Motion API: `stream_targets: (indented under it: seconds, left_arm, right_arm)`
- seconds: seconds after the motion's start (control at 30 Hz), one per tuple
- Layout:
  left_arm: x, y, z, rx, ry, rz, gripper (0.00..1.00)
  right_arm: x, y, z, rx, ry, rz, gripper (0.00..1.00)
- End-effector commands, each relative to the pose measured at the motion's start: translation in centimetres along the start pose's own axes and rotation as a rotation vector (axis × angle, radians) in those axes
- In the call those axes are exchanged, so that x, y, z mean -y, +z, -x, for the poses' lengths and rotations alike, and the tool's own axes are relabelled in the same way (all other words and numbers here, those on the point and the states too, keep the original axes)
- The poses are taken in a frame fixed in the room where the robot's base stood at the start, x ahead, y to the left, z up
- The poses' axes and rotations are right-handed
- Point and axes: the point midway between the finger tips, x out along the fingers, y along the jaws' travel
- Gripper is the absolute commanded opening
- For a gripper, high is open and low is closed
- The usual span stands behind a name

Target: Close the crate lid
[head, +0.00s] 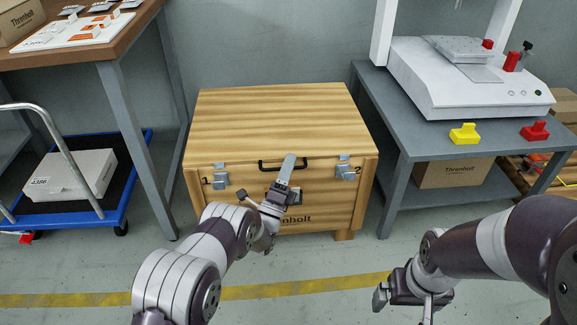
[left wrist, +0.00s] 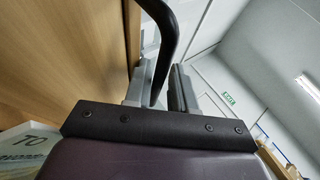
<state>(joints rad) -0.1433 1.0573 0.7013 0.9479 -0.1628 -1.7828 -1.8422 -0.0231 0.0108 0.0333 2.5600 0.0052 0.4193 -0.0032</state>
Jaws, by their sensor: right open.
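The wooden crate (head: 232,210) stands on the floor in the middle. Its lid (head: 275,115) lies flat on top, with no gap visible at the front edge. A black handle (head: 266,166) sits at the middle of the lid's front, between latch 1 (head: 221,180) and latch 2 (head: 345,173). My left gripper (head: 285,168) is at the handle. In the left wrist view the dark handle bar (left wrist: 166,40) runs between its grey fingers, which close in on it with little gap. My right gripper (head: 405,299) is open and empty, low at the right, away from the crate.
A wooden-topped bench (head: 85,50) stands at the left, with a blue cart (head: 100,207) carrying a white box below. A grey table (head: 400,120) with a white machine (head: 455,85) stands close to the crate's right. Floor with a yellow line (head: 300,287) lies in front.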

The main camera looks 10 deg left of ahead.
Motion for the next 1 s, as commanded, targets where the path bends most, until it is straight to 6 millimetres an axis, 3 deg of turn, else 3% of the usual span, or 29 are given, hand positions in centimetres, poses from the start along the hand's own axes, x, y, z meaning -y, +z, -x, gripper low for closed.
stream_targets:
  seconds: [0.3,0.43,0.83,1.0]
  left_arm:
    - [0.2,0.2,-0.1,0.003,-0.005,-0.002,0.21]
    - [0.2,0.2,0.9,0.002,0.0,-0.001,0.21]
    - [0.3,0.2,9.9,0.001,0.003,0.0,0.21]
    - [0.1,0.1,12.1,0.002,0.001,-0.001,0.21]
  right_arm:
    - [0.0,0.0,0.1,0.0,0.0,0.0,1.0]
    - [0.0,-0.1,0.9,0.0,0.0,0.0,1.0]
    - [0.0,-0.6,4.9,0.0,0.0,0.0,1.0]
    - [0.0,-0.6,5.3,0.0,0.0,0.0,1.0]
